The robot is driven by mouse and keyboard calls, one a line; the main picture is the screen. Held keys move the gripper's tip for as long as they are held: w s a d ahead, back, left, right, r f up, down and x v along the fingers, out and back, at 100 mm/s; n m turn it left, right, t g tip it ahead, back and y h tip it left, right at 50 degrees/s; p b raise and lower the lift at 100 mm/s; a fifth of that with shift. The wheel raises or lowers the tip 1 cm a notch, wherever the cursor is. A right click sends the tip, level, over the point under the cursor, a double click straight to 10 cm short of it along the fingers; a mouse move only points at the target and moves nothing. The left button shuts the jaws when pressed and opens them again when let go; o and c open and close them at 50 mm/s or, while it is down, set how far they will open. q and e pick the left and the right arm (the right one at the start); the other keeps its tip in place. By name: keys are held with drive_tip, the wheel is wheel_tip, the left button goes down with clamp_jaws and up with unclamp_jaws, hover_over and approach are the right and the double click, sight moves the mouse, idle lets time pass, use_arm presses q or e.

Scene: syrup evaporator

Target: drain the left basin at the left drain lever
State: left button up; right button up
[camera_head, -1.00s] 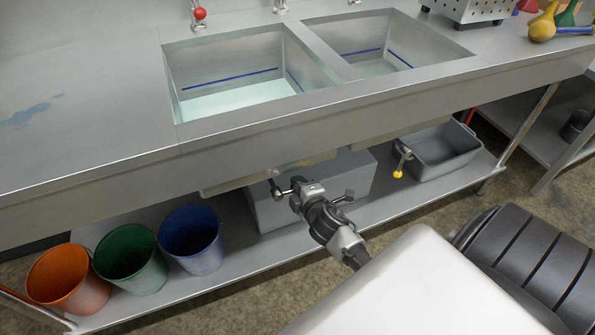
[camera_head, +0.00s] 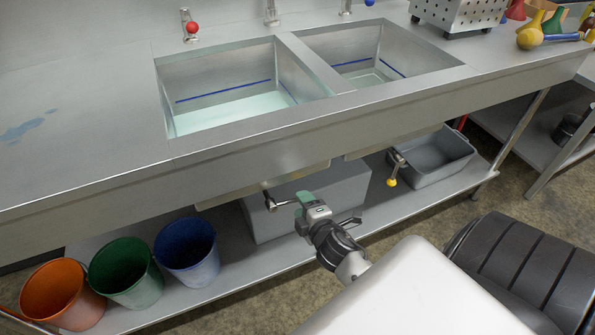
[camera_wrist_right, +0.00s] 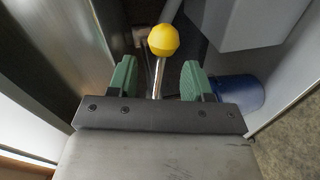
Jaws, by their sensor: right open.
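The left basin (camera_head: 225,105) holds pale water below its blue line. In the head view my right gripper (camera_head: 303,199) is under the counter below this basin, beside the left drain lever (camera_head: 282,203). The lever's far end is hidden by the gripper there. In the right wrist view a silver lever (camera_wrist_right: 158,77) with a yellow ball knob (camera_wrist_right: 163,40) stands between and just beyond the open green fingers of my right gripper (camera_wrist_right: 160,80). The fingers stand apart from the lever on both sides. My left gripper is not in view.
A grey box (camera_head: 340,190) stands on the lower shelf behind my gripper. Orange (camera_head: 55,290), green (camera_head: 125,272) and blue (camera_head: 188,250) buckets stand left.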

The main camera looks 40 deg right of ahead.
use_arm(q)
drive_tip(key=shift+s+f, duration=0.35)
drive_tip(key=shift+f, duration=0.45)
use_arm(e)
drive_tip(key=v, duration=0.6)
drive_tip(key=shift+d, duration=0.1)
drive_tip(key=s+a+f+m+g+y, duration=0.1)
drive_tip(key=s+a+f+m+g, duration=0.35)
drive_tip(key=f, duration=0.25)
drive_tip(key=s+a+f+m+g+y+p, duration=0.1)
drive_tip(key=s+a+f+m+g, duration=0.25)
drive_tip(key=s+f, duration=0.3)
drive_tip(key=s+a+f+m+g+y, duration=0.1)
drive_tip(key=s+a+f+m+g, duration=0.35)
drive_tip(key=f, duration=0.25)
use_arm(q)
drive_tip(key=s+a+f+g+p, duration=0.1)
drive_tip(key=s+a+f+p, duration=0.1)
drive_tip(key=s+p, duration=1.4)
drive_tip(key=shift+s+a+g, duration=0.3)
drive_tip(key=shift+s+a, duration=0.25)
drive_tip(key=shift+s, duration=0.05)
use_arm(e)
drive_tip(key=s+d+f+n+g, duration=0.1)
drive_tip(key=s+d+f+g, duration=0.1)
drive_tip(key=s, duration=1.4)
drive_tip(key=shift+d, duration=0.75)
